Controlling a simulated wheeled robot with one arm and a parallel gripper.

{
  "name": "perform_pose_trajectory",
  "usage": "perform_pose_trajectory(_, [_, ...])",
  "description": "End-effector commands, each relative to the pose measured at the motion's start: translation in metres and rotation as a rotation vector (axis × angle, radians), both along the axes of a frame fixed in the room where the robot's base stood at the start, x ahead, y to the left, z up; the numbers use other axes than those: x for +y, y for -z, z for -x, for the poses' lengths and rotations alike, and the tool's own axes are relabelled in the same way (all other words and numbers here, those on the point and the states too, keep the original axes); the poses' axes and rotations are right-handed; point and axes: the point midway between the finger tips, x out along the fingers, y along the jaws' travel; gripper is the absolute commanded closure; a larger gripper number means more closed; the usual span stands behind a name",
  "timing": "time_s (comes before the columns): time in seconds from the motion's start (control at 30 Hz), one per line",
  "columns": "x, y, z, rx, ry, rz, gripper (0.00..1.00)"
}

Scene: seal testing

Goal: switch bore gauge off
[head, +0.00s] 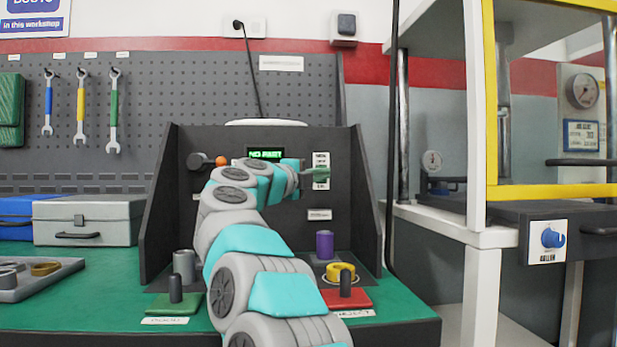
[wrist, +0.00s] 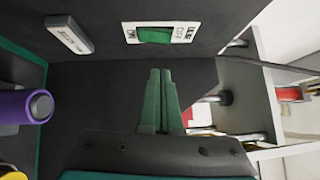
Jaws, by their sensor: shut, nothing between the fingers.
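The bore gauge station is a dark booth whose display (head: 265,153) is lit green with "NO PART". On its back panel a white switch plate (head: 321,158) is partly covered by my gripper (head: 325,174). In the wrist view the plate (wrist: 186,32) carries a green rocker (wrist: 155,35) with printing at both ends; which side is pressed I cannot tell. My gripper (wrist: 160,72) has green fingers, shut together and empty. Its tips sit just below the rocker in the wrist view, apart from it in the picture; contact is not visible.
A purple cylinder (head: 324,245) and yellow ring (head: 340,270) stand in the booth at right. A grey cylinder (head: 184,266) stands at left. Green (head: 174,308) and red (head: 347,299) pads with black posts are in front. Booth side walls (head: 366,205) flank my arm. A blue knob (head: 551,238) is far right.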

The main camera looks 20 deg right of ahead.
Motion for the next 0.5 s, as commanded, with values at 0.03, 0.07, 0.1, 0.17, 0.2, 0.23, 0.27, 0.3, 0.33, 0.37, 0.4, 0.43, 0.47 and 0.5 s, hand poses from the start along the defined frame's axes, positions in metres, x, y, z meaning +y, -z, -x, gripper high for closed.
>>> perform_pose_trajectory(0.03, [0.001,-0.002,-0.005,0.0,-0.001,0.001,1.0])
perform_pose_trajectory(0.07, [0.0,-0.002,-0.008,0.001,-0.001,0.002,1.0])
perform_pose_trajectory(0.1, [-0.001,-0.003,-0.011,0.0,-0.001,0.001,1.0])
perform_pose_trajectory(0.17, [-0.002,-0.003,-0.015,-0.001,-0.001,0.002,1.0])
perform_pose_trajectory(0.2, [-0.003,-0.004,-0.019,-0.001,-0.002,0.003,1.0])
perform_pose_trajectory(0.23, [-0.003,-0.004,-0.021,0.001,-0.002,0.003,1.0])
perform_pose_trajectory(0.27, [-0.003,-0.004,-0.023,0.001,-0.003,0.003,1.0])
perform_pose_trajectory(0.3, [-0.004,-0.005,-0.025,0.001,-0.003,0.002,1.0])
perform_pose_trajectory(0.33, [-0.005,-0.005,-0.027,0.0,-0.003,0.003,1.0])
perform_pose_trajectory(0.37, [-0.005,-0.006,-0.028,-0.002,-0.003,0.002,1.0])
perform_pose_trajectory(0.4, [-0.006,-0.006,-0.029,-0.003,-0.003,0.002,1.0])
perform_pose_trajectory(0.43, [-0.006,-0.006,-0.03,-0.002,-0.003,0.002,1.0])
perform_pose_trajectory(0.47, [-0.006,-0.006,-0.032,-0.001,-0.003,0.002,1.0])
perform_pose_trajectory(0.5, [-0.006,-0.005,-0.033,0.0,-0.004,0.003,1.0])
